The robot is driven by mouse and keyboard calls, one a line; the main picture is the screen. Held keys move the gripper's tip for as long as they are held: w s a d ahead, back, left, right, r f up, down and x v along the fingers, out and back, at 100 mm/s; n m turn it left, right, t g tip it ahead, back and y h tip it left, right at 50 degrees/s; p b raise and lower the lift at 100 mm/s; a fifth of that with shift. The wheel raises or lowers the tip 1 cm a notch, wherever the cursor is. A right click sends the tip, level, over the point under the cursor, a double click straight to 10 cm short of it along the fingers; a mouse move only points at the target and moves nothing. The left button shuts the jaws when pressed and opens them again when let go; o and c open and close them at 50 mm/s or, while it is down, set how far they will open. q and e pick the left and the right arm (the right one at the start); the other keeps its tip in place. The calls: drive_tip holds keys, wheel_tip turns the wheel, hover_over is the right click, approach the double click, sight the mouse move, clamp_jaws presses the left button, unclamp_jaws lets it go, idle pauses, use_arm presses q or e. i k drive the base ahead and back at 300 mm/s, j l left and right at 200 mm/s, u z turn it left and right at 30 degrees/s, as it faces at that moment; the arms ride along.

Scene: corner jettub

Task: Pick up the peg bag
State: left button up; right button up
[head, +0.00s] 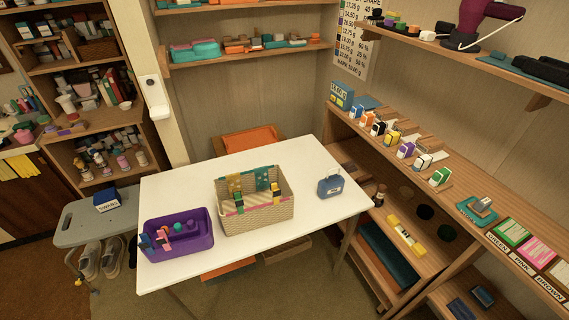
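No object is clearly readable as the peg bag. A purple tub (197,241) with small pink, blue and dark items at its left end sits at the white table's front left. A woven cream basket (262,217) with a pink band stands in the middle, holding teal patterned pieces (233,184) and yellow-and-black items; its floor is partly hidden. A small blue-grey item with a handle-like top (330,187) stands upright on the right of the table. Neither of my grippers is in view.
The white table (315,225) has bare room around the basket. A grey stool (88,218) with a dark blue box (107,200) is at left, shoes (88,260) beneath. A wooden shelf unit (405,185) with small boxes runs along the right. An orange seat (250,140) is behind the table.

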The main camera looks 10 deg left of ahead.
sight(333, 185)
drive_tip(key=i+l, duration=0.2)
drive_tip(key=l, duration=0.2)
drive_tip(key=i+l, duration=0.2)
drive_tip(key=l, duration=0.2)
drive_tip(key=i+l, duration=0.25)
drive_tip(key=l, duration=0.2)
